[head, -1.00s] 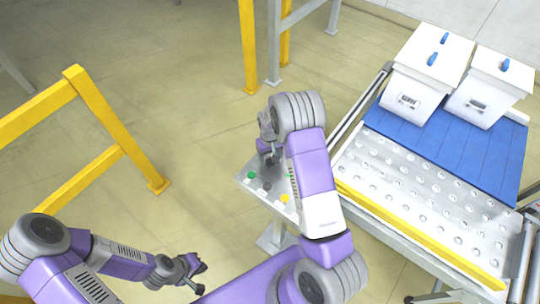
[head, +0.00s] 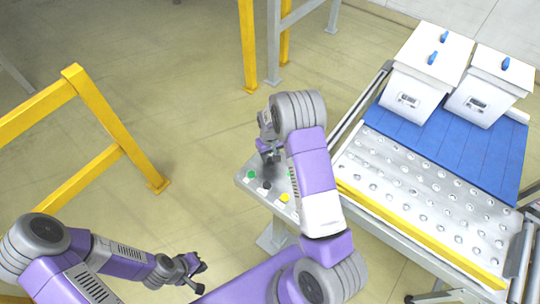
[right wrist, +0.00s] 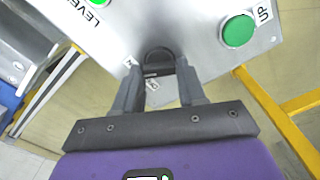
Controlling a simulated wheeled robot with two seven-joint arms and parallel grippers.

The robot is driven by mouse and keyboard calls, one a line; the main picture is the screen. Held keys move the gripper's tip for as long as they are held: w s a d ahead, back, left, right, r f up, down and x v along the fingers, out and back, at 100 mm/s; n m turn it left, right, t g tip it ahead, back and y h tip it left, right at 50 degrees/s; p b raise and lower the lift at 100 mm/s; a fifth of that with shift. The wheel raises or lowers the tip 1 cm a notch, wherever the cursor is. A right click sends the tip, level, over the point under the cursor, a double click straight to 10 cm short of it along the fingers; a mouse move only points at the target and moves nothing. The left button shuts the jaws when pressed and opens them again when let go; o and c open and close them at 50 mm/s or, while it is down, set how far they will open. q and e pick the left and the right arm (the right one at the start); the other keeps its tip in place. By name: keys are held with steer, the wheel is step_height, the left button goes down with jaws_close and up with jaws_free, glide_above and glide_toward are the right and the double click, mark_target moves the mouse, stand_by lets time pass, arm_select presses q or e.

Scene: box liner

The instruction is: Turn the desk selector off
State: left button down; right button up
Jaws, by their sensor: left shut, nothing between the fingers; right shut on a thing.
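The desk selector is a round black knob (right wrist: 158,60) on the grey control panel (right wrist: 195,25) in the right wrist view. My right gripper (right wrist: 160,82) is shut on it, with one finger on each side. In the head view my right gripper (head: 270,158) reaches down onto the back part of the panel (head: 246,181), and its fingers and wrist hide the selector there. The lettering beside the knob is mostly covered, so I cannot read its setting. My left gripper (head: 198,268) is shut and empty, apart from the panel at the lower left.
The panel also bears a green button (right wrist: 238,31) labelled UP, a black button (head: 265,187) and a yellow button (head: 285,198). Yellow railings (head: 110,130) stand left.

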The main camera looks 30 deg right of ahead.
steer(key=n+b, duration=0.1)
steer(key=n, duration=0.1)
steer(key=shift+f+n+b, duration=0.1)
steer(key=shift+n+b, duration=0.3)
steer(key=n+b, duration=0.1)
steer(key=n, duration=0.1)
steer(key=shift+n, duration=0.4)
steer(key=n+b, duration=0.1)
steer(key=n, duration=0.2)
steer(key=shift+n+b, duration=0.5)
steer(key=shift+n, duration=0.9)
steer(key=o, duration=1.1)
steer(key=shift+c, duration=0.2)
steer(key=shift+r, duration=0.25)
